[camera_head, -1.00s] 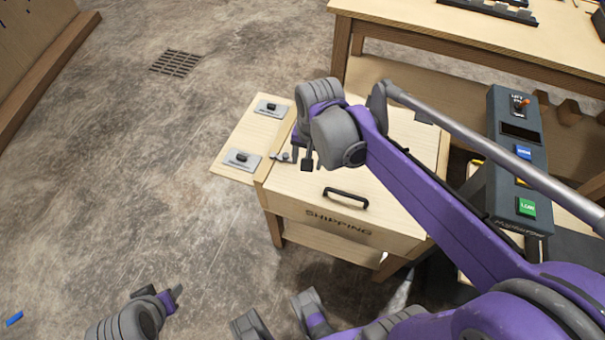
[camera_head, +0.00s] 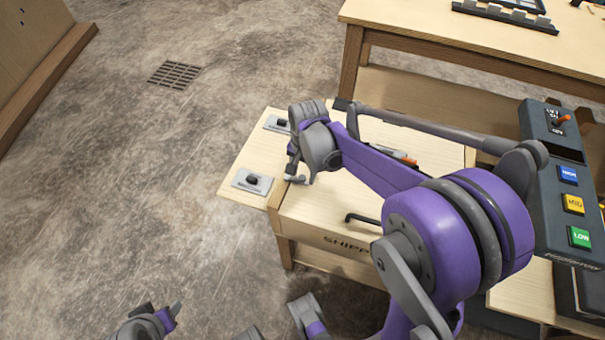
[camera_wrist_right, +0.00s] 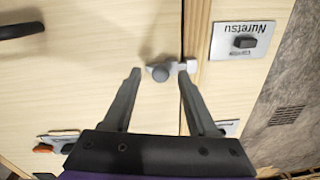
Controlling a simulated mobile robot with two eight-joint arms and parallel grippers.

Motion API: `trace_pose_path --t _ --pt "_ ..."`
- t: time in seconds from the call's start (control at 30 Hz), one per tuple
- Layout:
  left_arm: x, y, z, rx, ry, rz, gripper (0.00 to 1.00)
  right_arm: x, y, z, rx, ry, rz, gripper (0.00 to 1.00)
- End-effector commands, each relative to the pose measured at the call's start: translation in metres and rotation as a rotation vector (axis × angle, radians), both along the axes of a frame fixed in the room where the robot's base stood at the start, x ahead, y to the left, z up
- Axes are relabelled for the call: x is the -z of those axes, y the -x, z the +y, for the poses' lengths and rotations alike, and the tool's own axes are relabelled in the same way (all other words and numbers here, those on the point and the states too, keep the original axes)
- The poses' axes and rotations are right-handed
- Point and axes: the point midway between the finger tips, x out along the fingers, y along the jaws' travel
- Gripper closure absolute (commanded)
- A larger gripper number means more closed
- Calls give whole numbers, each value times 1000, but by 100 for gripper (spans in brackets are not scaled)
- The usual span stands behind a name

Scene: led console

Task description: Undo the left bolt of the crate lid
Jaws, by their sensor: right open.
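The shipping crate (camera_head: 325,210) has a pale wooden lid with a black handle (camera_head: 360,218), which also shows in the wrist view (camera_wrist_right: 22,30). A grey bolt (camera_head: 294,179) sits at the lid's left edge in the head view. In the wrist view its round knob (camera_wrist_right: 160,73) has a metal piece reaching to the seam beside the lid. My right gripper (camera_wrist_right: 158,78) is open, with one fingertip on each side of the knob; contact cannot be told. My left gripper (camera_head: 172,312) is low at the bottom left, its jaws unclear.
Two metal plates with dark knobs (camera_head: 252,181) (camera_head: 280,123) are on the board left of the lid. An orange-and-grey item (camera_wrist_right: 45,149) lies at the lid's far side. A control box (camera_head: 560,190) with coloured buttons stands right. A wooden table (camera_head: 470,45) is behind.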

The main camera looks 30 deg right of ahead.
Motion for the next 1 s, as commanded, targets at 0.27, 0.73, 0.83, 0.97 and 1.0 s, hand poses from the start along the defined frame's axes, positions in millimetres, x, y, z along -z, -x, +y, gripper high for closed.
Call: trace_pose_path --t 0.27,0.73,0.83,0.97,1.0 --pt "1 0 0 0 0 0 50 5 0 0 0 0 0 42" --pt "1 0 0 0 0 0 50 4 0 0 0 -1 -1 100" --pt "1 0 0 0 0 0 50 4 0 0 0 -1 -1 100" --pt "1 0 0 0 0 0 50 4 0 0 0 -1 -1 100" --pt "1 0 0 0 0 0 50 4 0 0 0 -1 -1 100"
